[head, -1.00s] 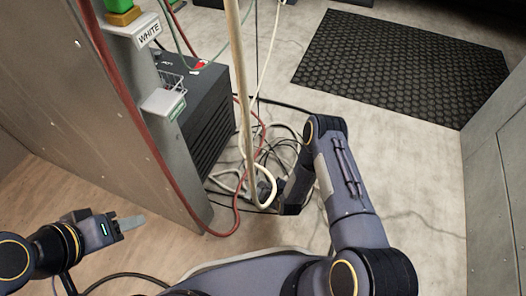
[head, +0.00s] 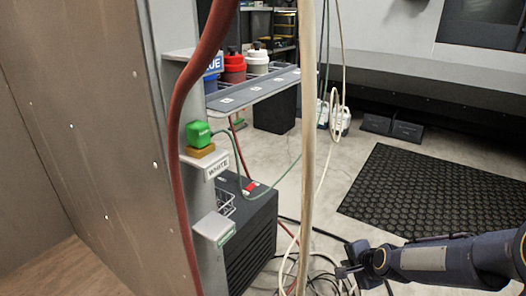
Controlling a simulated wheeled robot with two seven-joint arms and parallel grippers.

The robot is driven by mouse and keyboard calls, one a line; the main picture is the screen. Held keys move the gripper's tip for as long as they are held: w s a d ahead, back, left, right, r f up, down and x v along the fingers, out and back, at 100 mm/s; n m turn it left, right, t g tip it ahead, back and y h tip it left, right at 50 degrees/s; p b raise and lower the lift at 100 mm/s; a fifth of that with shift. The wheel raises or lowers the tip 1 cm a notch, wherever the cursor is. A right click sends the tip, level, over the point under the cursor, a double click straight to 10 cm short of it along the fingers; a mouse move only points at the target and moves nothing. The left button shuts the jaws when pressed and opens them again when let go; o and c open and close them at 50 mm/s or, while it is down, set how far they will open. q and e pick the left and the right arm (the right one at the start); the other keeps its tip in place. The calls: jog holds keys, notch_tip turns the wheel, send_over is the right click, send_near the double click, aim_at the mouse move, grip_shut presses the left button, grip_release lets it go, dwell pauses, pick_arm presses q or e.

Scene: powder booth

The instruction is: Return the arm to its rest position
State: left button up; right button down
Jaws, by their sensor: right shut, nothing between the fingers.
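My right arm comes in from the lower right. Its gripper (head: 348,270) is at the bottom centre-right, above the tangle of cables on the floor and just right of the pale hanging hose. The gripper is small and dark here; its fingers are shut, with nothing seen in them. My left gripper is out of the picture.
A metal panel (head: 88,130) fills the left. The pale hose (head: 308,130) and red hose (head: 187,120) hang in front. A green block (head: 199,135) sits above the WHITE label (head: 217,168). A black box (head: 250,240) stands behind. A black mat (head: 430,200) lies right.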

jog(key=s+r+n+y, duration=0.1)
jog(key=s+r+n, duration=0.6)
jog(key=s+r, duration=0.55)
jog(key=s+a+n+g, duration=0.25)
jog(key=s+n, duration=0.35)
jog(key=s, duration=0.9)
notch_tip(320, 180, up, 38)
jog(key=p, duration=3.8)
jog(key=shift+w+t+y, duration=0.3)
jog(key=shift+t+y, duration=0.05)
jog(key=shift+y, duration=0.05)
